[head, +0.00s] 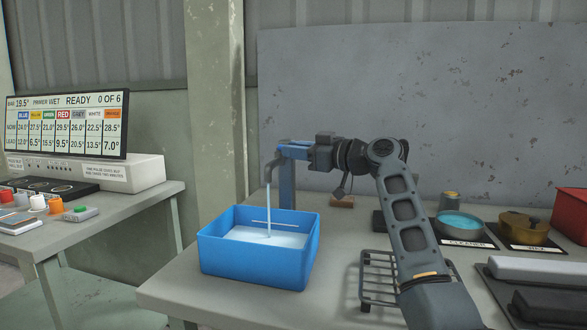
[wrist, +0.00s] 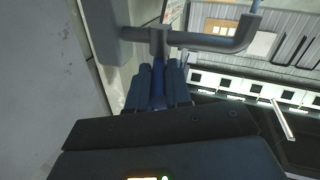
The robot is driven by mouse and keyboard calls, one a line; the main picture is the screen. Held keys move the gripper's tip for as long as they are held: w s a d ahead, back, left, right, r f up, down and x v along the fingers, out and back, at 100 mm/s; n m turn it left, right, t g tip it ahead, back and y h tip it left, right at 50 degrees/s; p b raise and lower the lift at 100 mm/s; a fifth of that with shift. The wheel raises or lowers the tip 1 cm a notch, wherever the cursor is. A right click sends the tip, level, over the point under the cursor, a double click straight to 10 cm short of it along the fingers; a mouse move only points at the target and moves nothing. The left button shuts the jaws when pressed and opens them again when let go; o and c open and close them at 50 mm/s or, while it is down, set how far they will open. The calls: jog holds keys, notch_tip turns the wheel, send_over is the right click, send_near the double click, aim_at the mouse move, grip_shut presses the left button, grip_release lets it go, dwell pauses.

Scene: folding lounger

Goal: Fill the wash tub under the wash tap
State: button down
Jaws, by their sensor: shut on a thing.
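The blue wash tub (head: 251,263) stands on the bench under the wash tap (head: 272,168). A thin stream of water (head: 269,205) runs from the spout into the tub. Pale water (head: 262,237) lies in the tub, its surface below the rim and below a light line (head: 273,223) on the inner far wall. My gripper (head: 308,150) is at the tap, above and behind the tub. In the wrist view, my gripper (wrist: 158,78) is shut on the blue tap handle (wrist: 158,92), close by the grey tap pipe (wrist: 195,40). The fingers partly hide the handle.
A wire rack (head: 375,275) is on the bench right of the tub, beneath my arm. A cleaner pan (head: 459,222), a brown pan (head: 524,228) and a red bin (head: 572,212) stand further right. A display (head: 66,124) reading "READY 0 OF 6" is at left.

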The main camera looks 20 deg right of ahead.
jog(key=b, duration=0.1)
jog(key=n+g+y+b, duration=0.1)
jog(key=y, duration=0.1)
jog(key=shift+w+d+f+n+g+b, duration=0.2)
jog(key=shift+d+f+n+g+b, duration=0.1)
jog(key=shift+g+b, duration=0.1)
jog(key=shift+w+d+r+n+g+y+b, duration=0.1)
jog(key=shift+w+n+g+y+b, duration=0.05)
jog(key=shift+n+g+y+b, duration=0.35)
jog(key=shift+w+d+r+n+g+y+b, duration=0.1)
jog(key=shift+w+n+g+y+b, duration=0.05)
jog(key=shift+n+g+y+b, duration=0.35)
jog(key=c, duration=1.1)
grip_release()
jog(key=shift+o, duration=0.2)
jog(key=shift+d, duration=0.1)
jog(key=v, duration=0.7)
jog(key=shift+d, duration=0.3)
jog(key=shift+s+r, duration=0.1)
